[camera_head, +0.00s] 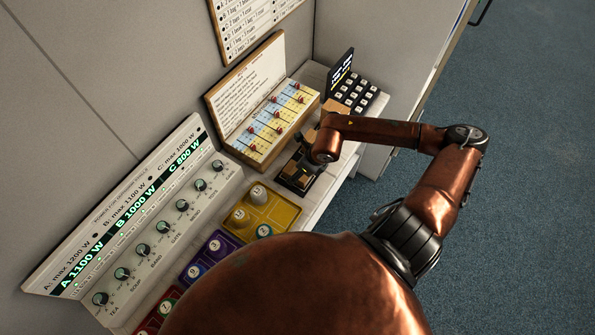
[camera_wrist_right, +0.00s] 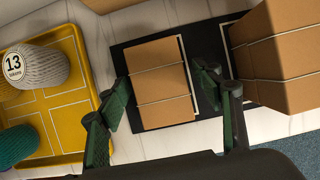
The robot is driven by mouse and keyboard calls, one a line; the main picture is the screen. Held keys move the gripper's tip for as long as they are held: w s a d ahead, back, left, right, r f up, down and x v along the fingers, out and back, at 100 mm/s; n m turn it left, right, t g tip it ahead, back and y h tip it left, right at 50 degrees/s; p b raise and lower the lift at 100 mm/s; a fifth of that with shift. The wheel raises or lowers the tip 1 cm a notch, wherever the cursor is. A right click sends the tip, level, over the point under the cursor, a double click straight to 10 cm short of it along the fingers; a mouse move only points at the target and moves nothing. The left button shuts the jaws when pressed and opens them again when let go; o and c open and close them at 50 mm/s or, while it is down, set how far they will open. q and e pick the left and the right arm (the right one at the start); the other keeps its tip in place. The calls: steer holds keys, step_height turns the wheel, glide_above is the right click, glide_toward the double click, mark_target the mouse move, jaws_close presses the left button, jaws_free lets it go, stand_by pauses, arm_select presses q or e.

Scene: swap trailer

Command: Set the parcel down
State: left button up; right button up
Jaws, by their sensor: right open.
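The parcel (camera_wrist_right: 160,85), a tan box tied with pale string, appears to rest on the black mat (camera_wrist_right: 124,64), with part of a white outline showing along its edge. My right gripper (camera_wrist_right: 165,95) is open. Its two fingers stand on either side of the parcel, with small gaps visible. In the head view my right gripper (camera_head: 308,163) is over the mat, and dark fingers partly hide the parcel (camera_head: 297,181). A bigger tan parcel (camera_wrist_right: 285,55) with string stands to the right on the same mat in the wrist view. My left gripper is not in view.
A wooden instruction board (camera_head: 262,100) and a keypad (camera_head: 355,92) stand at the back. A panel of knobs (camera_head: 142,250) lines the left. The blue floor is clear.

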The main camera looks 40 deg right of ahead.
steer(key=p+v, duration=0.1)
steer(key=v, duration=1)
steer(key=shift+s, duration=0.2)
steer(key=shift+r, duration=0.1)
